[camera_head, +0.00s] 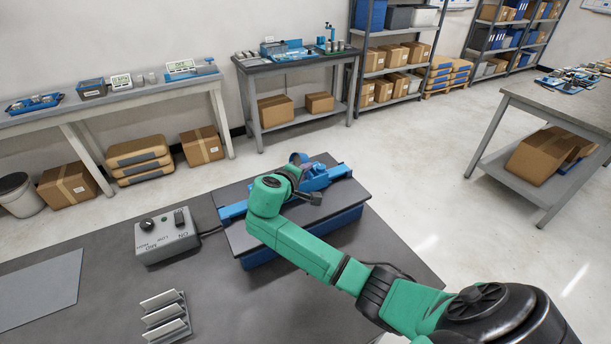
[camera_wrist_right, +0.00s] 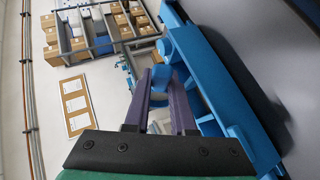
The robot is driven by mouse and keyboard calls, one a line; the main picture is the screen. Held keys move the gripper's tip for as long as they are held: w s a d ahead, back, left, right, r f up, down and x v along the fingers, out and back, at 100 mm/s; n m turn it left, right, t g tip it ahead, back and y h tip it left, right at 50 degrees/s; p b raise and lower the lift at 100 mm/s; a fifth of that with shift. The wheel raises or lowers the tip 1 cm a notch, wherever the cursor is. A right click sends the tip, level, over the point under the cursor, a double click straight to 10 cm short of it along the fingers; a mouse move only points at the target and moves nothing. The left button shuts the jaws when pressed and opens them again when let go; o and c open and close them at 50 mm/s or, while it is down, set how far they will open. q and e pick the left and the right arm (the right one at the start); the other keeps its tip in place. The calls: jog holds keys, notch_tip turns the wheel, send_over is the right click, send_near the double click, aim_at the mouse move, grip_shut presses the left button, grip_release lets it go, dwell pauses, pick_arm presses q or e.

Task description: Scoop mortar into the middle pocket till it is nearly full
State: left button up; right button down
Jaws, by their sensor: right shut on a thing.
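My right gripper (camera_head: 318,168) is at the blue apparatus (camera_head: 340,172) on the dark bench, with my green arm covering part of it. A long blue rail (camera_wrist_right: 225,95) of the apparatus runs close by on the right of that view. I cannot make out mortar, a scoop or the middle pocket in either view. My left gripper is not in view.
A grey control box (camera_head: 166,236) with knobs stands left of the apparatus. White angled pieces (camera_head: 165,315) and a flat grey sheet (camera_head: 38,294) lie on the bench. Side tables (camera_head: 300,62), shelves and cardboard boxes stand beyond. Bare bench lies between the box and the sheet.

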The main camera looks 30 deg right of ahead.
jog(key=shift+a+f+n+t+h+b, duration=0.3)
jog(key=shift+h+b, duration=0.55)
jog(key=shift+b, duration=0.7)
jog(key=shift+a+f+n+t+h+b, duration=0.15)
jog(key=shift+f+n+t+h+b, duration=0.25)
jog(key=shift+h+b, duration=0.75)
jog(key=shift+a+f+n+t+h+b, duration=0.3)
jog(key=shift+f+t+h+b, duration=0.15)
jog(key=shift+b, duration=1.45)
jog(key=h+b, duration=0.1)
jog(key=b, duration=0.1)
jog(key=n+t+b, duration=0.1)
jog(key=shift+s+a+t+h+b, duration=0.1)
jog(key=shift+a+t+h+b, duration=0.15)
jog(key=shift+h+b, duration=0.15)
jog(key=shift+n+h+b, duration=0.25)
jog(key=shift+n+b, duration=0.05)
jog(key=shift+b, duration=0.15)
jog(key=shift+r, duration=0.15)
